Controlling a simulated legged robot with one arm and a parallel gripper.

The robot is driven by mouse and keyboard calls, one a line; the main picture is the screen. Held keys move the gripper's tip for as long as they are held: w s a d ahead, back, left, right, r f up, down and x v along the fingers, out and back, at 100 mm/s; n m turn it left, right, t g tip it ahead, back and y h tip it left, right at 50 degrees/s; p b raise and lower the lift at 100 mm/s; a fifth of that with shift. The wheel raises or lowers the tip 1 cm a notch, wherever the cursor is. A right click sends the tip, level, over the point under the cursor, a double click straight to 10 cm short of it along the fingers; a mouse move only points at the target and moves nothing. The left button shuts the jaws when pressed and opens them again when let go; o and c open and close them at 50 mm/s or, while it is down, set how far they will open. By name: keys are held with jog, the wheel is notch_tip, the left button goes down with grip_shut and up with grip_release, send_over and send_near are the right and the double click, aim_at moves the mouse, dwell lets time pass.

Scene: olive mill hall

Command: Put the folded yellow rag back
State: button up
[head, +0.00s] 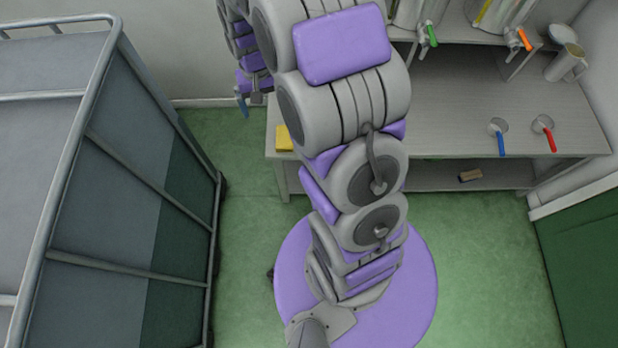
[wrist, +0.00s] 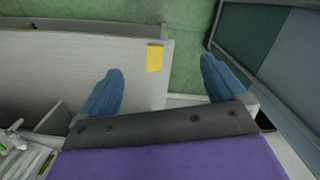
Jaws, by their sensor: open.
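The folded yellow rag (head: 284,138) lies at the left end of the grey bench top (head: 450,100), close to its edge. In the wrist view the rag (wrist: 155,57) shows at the corner of the bench top, between my two blue fingers but apart from them. My gripper (wrist: 162,72) is open and empty, with its fingers wide apart. In the head view my gripper (head: 246,104) is partly hidden and hangs above the floor, left of the bench and beyond the rag.
A tall caged grey tank (head: 130,190) stands on the left. The bench carries taps with blue (head: 501,143) and red (head: 550,140) handles and a metal jug (head: 566,64). A small brown block (head: 470,175) sits on the lower shelf. Green floor lies clear between tank and bench.

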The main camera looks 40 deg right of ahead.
jog(key=s+a+r+n, duration=0.1)
jog(key=s+r, duration=0.3)
jog(key=s, duration=0.5)
jog(key=s+a+r+n, duration=0.1)
jog(key=s+a+r, duration=0.2)
jog(key=s, duration=0.7)
jog(key=s+a+r+n+g, duration=0.1)
jog(key=s+a+r, duration=0.1)
jog(key=s+r, duration=0.4)
jog(key=s, duration=0.4)
jog(key=shift+a+r+n, duration=0.3)
